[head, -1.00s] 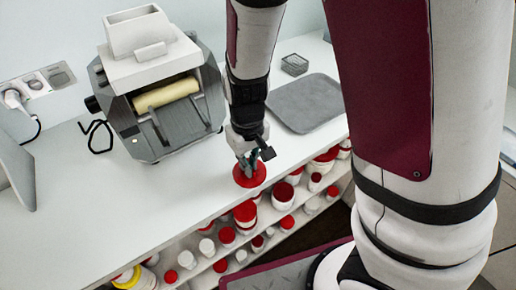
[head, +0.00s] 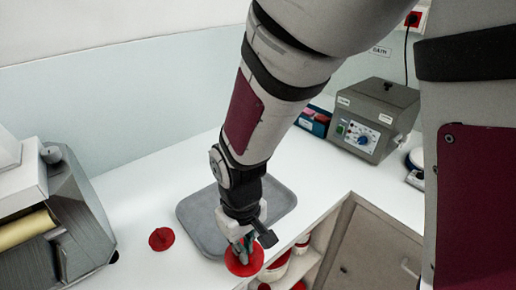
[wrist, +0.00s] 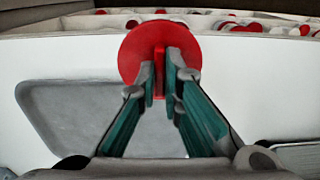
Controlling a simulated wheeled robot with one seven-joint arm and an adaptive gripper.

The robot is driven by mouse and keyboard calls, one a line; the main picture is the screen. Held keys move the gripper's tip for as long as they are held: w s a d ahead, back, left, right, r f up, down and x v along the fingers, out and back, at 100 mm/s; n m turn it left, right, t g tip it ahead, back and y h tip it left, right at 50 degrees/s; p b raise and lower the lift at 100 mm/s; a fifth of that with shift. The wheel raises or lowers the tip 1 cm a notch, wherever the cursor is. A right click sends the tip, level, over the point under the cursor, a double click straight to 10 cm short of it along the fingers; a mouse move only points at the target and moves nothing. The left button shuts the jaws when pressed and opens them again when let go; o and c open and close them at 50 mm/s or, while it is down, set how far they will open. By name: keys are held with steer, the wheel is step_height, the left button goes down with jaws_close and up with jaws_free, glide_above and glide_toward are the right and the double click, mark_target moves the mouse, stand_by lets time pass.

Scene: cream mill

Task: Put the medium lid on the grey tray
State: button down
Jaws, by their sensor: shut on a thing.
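A round red lid (head: 244,264) with an upright tab is in my gripper (head: 242,248). In the wrist view the fingers (wrist: 160,88) are shut on the tab of this lid (wrist: 135,58), and its disc faces the camera. The grey tray (head: 197,222) lies flat and empty on the white counter. In the head view the held lid overlaps the tray's front edge; its height above the counter is hard to tell. The tray (wrist: 62,112) shows at left in the wrist view. My wrist hides part of the tray.
A second red lid (head: 161,239) lies on the counter left of the tray. A roller machine (head: 75,215) stands at far left. A grey box with a dial (head: 370,118) stands at back right. Red-lidded tubs (head: 275,270) sit on shelves below the front edge.

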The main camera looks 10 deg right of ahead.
steer(key=w, duration=0.5)
steer(key=w+f, duration=0.1)
steer(key=w, duration=1)
steer(key=shift+w+d+f, duration=0.25)
steer(key=shift+d+f, duration=0.05)
steer(key=shift+d, duration=0.1)
steer(key=shift+f, duration=1.7)
steer(key=shift+f, duration=0.15)
steer(key=c, duration=2)
jaws_free()
steer(key=shift+o, duration=1.4)
step_height(320, 180, up, 12)
steer(key=shift+r+b, duration=0.2)
steer(key=shift+b, duration=0.15)
